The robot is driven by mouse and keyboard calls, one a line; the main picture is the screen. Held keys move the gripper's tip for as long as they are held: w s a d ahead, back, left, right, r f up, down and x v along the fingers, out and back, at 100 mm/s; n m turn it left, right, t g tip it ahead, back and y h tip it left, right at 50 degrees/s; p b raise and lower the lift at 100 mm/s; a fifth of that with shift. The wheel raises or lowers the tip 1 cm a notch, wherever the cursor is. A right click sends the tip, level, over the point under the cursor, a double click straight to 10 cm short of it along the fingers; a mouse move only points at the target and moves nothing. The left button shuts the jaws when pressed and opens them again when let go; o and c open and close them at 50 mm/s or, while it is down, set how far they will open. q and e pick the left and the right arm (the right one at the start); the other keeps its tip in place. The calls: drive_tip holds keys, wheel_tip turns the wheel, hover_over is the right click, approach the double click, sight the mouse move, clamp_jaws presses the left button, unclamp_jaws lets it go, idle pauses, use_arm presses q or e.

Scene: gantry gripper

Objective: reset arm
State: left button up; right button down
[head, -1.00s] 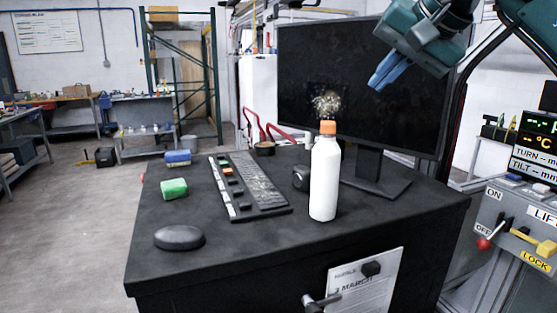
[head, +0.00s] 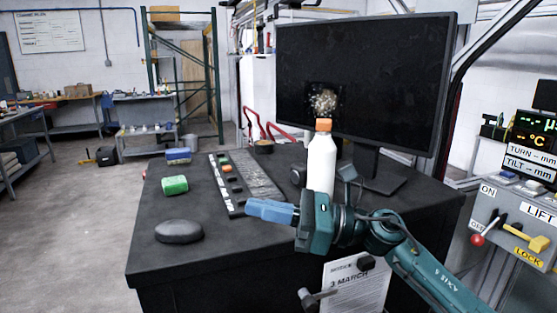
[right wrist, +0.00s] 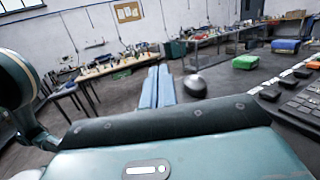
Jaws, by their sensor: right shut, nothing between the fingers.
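My right arm comes in from the lower right in the head view. My right gripper (head: 256,210) has blue fingers closed together, with nothing between them. It is over the front middle of the black desk (head: 225,258), in front of the keyboard and pointing left. In the right wrist view the blue fingers (right wrist: 157,86) lie side by side, pointing away toward the room. The white bottle with an orange cap (head: 321,160) stands upright behind my right wrist, its lower part hidden. My left gripper is not in view.
A black mouse (head: 179,231), green block (head: 174,185) and blue block (head: 178,155) lie on the desk's left side. A keyboard (head: 250,175) lies mid-desk. A large monitor (head: 362,80) stands at the back. A control panel with a red-knobbed lever (head: 478,240) is at right.

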drive_tip(key=d+f+m+t+h, duration=0.45)
drive_tip(key=f+m, duration=0.35)
drive_tip(key=m, duration=0.4)
drive_tip(key=s+d+f+m+t+h, duration=0.1)
drive_tip(key=d+f+m+t+h, duration=0.2)
drive_tip(key=f+m+t, duration=0.65)
drive_tip(key=d+f+m+t+h, duration=0.25)
drive_tip(key=f+m, duration=0.35)
drive_tip(key=m, duration=0.8)
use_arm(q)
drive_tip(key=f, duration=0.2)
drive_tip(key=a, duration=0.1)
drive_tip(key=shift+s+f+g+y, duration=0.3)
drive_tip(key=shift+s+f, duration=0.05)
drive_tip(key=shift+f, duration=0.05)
use_arm(e)
drive_tip(key=s+d+f+m+g+h, duration=0.3)
drive_tip(key=s+d+f+m+g, duration=0.1)
drive_tip(key=s+f+m, duration=0.3)
drive_tip(key=s+d+f+m+g+h, duration=0.4)
drive_tip(key=s+f+m, duration=0.4)
drive_tip(key=s+f, duration=0.4)
wheel_tip(320, 180, down, 2)
drive_tip(key=shift+s+f, duration=0.1)
drive_tip(key=shift+s, duration=0.1)
